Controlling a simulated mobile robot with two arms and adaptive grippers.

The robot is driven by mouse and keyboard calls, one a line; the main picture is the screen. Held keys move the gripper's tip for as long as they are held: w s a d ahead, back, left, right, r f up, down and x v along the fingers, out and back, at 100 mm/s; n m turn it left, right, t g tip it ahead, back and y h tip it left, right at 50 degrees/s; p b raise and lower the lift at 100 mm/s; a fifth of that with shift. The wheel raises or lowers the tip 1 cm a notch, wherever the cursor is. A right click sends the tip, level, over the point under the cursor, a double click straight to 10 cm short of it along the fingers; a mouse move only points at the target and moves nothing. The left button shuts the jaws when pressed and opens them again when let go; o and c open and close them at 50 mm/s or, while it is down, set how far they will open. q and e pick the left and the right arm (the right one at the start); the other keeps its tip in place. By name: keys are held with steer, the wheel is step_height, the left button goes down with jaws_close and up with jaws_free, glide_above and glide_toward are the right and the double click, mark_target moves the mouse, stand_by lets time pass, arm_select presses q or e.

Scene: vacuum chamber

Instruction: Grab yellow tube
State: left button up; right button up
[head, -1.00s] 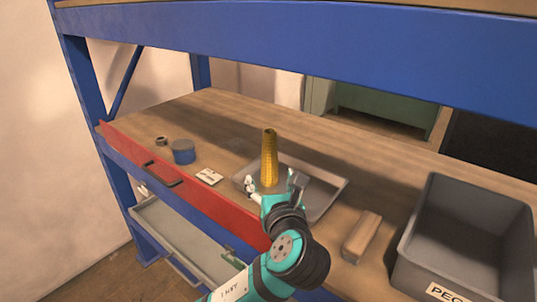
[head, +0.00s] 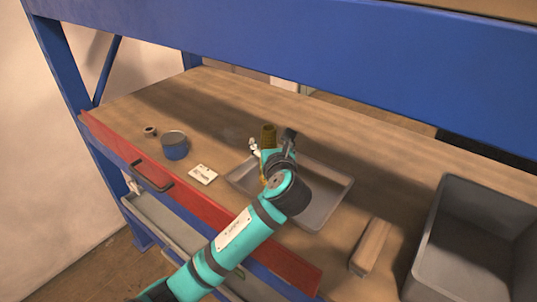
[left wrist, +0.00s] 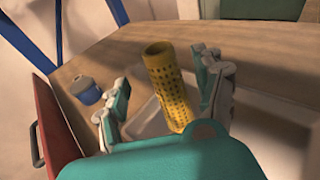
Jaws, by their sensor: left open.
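The yellow tube (head: 268,133) stands upright at the grey metal tray, its lower part hidden behind my left gripper (head: 270,147) in the head view. In the left wrist view, the perforated yellow tube (left wrist: 167,82) rises between the two spread fingers of my left gripper (left wrist: 160,95), leaning a little in the picture. The gripper is open. A gap shows between the tube and the left finger; the right finger is closer, and I cannot tell if it touches. My right gripper is not in view.
The tray (head: 332,203) lies on the wooden shelf. A blue-grey tin (head: 175,146), a small ring (head: 150,131) and a white label card (head: 203,174) lie left. A wooden block (head: 370,246) and a grey bin (head: 440,240) are right. A blue beam (head: 300,50) crosses above.

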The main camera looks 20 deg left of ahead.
mark_target(270, 138)
arm_select(q)
steer(key=shift+w+a+r+p, duration=0.1)
steer(key=shift+w+a+p, duration=0.2)
steer(key=shift+w+p, duration=0.5)
steer(key=p+x, duration=0.1)
steer(key=x, duration=0.2)
steer(key=shift+w+a+f, duration=0.1)
steer(key=shift+w+f, duration=0.15)
steer(key=shift+w+a+f, duration=0.1)
steer(key=shift+w+f, duration=0.05)
steer(key=c, duration=1.3)
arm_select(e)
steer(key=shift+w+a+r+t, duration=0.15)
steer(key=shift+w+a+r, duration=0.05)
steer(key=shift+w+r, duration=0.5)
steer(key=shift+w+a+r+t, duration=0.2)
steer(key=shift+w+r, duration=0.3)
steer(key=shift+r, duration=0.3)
